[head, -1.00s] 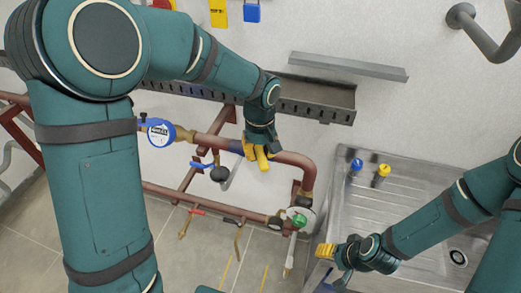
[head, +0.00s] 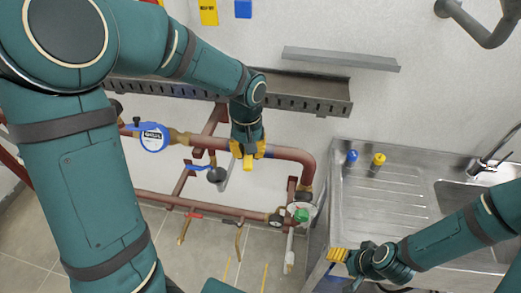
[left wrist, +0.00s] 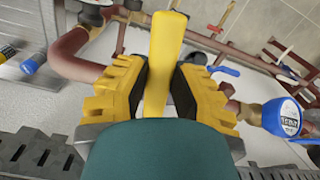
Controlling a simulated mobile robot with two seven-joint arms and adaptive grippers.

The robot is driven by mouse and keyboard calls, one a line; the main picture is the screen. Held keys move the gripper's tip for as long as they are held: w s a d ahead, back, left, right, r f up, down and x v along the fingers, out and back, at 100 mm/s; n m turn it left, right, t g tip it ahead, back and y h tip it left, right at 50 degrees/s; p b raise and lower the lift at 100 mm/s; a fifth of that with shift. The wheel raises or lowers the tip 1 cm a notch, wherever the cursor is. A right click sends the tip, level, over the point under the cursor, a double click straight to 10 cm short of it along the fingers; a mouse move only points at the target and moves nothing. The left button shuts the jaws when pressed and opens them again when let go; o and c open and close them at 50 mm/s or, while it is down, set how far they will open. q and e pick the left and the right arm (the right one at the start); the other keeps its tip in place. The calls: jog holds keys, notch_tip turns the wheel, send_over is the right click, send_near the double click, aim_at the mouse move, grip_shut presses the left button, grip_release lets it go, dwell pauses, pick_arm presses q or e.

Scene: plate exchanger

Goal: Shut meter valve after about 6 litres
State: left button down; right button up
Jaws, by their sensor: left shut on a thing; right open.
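My left gripper (head: 247,152) is at the upper copper-coloured pipe (head: 290,153), right of the blue-rimmed round meter (head: 154,137). In the left wrist view my left gripper (left wrist: 158,90) is shut on a yellow lever (left wrist: 166,45), one finger on each side. The lever looks like a valve handle; the valve body behind it is hidden by the gripper. The meter also shows in the left wrist view (left wrist: 284,116), but its reading is too small to make out. My right gripper (head: 340,256) is open and apparently empty, near the sink unit's front left corner.
The steel sink unit (head: 400,200) stands at the right, with a blue-topped item (head: 351,157) and a yellow-topped item (head: 378,161) at its back. A slotted metal tray (head: 310,92) runs along the wall above the pipe. A green-topped fitting (head: 301,214) sits on the lower pipework.

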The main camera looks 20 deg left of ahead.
pick_arm(q)
jog(key=shift+s+a+f+m, duration=0.1)
jog(key=shift+s+a+m, duration=0.1)
jog(key=shift+a+m, duration=0.35)
jog(key=shift+s+a+m, duration=0.15)
jog(key=shift+a+m, duration=0.3)
jog(key=shift+m, duration=0.1)
jog(key=c, duration=0.9)
grip_release()
jog(key=shift+o, duration=0.7)
jog(key=shift+a, duration=0.1)
